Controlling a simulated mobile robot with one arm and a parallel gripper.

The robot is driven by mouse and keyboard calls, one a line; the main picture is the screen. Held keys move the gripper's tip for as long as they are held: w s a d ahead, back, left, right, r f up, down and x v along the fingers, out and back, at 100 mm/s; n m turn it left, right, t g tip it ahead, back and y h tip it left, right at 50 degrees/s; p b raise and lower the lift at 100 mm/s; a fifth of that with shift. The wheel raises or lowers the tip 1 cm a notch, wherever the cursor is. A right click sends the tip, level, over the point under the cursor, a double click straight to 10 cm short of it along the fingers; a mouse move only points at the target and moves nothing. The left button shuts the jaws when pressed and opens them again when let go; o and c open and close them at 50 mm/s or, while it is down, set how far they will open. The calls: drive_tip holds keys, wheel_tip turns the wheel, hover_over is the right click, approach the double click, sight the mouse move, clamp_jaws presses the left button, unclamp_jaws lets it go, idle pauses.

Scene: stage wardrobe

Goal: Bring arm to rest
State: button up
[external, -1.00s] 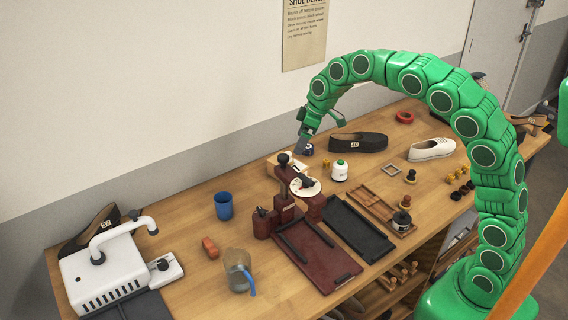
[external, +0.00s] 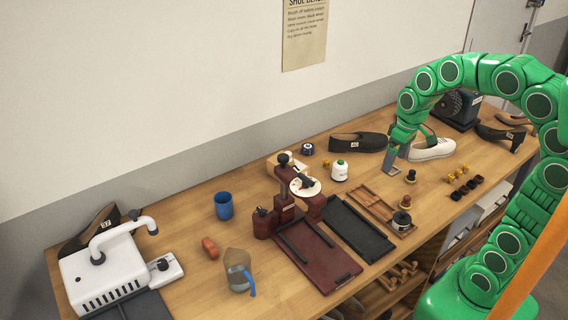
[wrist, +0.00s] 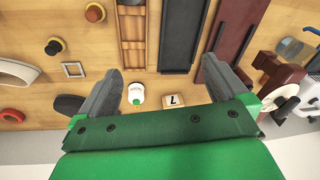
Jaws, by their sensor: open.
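My green segmented arm arches over the right side of the bench in the external view. My gripper (external: 400,158) hangs above the bench near the white shoe (external: 432,149) and the dark shoe (external: 358,142). In the wrist view my gripper (wrist: 160,85) has its two grey fingers spread wide with nothing held between them.
The wooden bench (external: 185,220) carries a maroon stand with a tray (external: 318,262), a black tray (external: 357,232), a blue cup (external: 223,206), a jug (external: 238,271) and a white machine (external: 105,272).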

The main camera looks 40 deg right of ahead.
drive_tip(key=s+d+f+m+g, duration=0.1)
drive_tip(key=s+d+f, duration=0.1)
drive_tip(key=s, duration=0.9)
drive_tip(key=s+d+f+m+g+h, duration=0.1)
drive_tip(key=s+d+f+m, duration=0.1)
drive_tip(key=s, duration=0.9)
drive_tip(key=shift+d+f, duration=0.5)
drive_tip(key=shift+d, duration=0.25)
